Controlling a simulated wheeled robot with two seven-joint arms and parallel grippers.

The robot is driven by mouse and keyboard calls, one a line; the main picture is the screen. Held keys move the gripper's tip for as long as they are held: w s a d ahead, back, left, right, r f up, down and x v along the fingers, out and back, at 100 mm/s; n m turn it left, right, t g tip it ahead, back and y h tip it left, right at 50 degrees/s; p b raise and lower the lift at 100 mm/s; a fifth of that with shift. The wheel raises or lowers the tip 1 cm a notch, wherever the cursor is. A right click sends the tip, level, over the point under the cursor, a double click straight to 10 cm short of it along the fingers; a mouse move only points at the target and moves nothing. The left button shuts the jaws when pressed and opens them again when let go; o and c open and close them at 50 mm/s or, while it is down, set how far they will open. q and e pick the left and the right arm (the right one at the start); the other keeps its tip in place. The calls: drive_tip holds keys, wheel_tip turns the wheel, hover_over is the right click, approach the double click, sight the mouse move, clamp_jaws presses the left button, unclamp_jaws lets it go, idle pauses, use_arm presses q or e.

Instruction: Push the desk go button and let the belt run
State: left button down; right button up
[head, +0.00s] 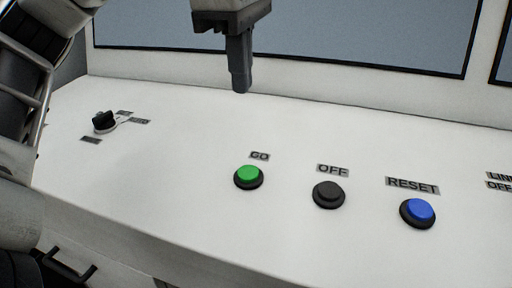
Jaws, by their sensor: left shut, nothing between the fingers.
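The green go button (248,176) sits in a black ring on the sloped white desk (150,190), below a label reading GO (260,156). My left gripper (240,88) points down at the top middle of the head view, with its fingers closed together and nothing between them. It is above and behind the go button in the picture, apart from it. My right gripper is not in view. No belt shows in this view.
Right of the go button are a black OFF button (328,194) and a blue RESET button (418,212). A black rotary knob (104,122) stands at the left. A dark-framed panel (300,40) rises behind the desk. The surface around the go button is clear.

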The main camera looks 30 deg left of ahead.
use_arm(q)
drive_tip(key=shift+s, duration=0.15)
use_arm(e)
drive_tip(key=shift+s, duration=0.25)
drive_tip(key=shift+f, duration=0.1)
use_arm(q)
drive_tip(key=b, duration=0.3)
approach(249, 171)
drive_tip(key=f, duration=0.5)
drive_tip(key=shift+w+a, duration=0.15)
drive_tip(key=shift+w, duration=0.15)
drive_tip(key=shift+w+f, duration=0.1)
drive_tip(key=shift+f, duration=0.8)
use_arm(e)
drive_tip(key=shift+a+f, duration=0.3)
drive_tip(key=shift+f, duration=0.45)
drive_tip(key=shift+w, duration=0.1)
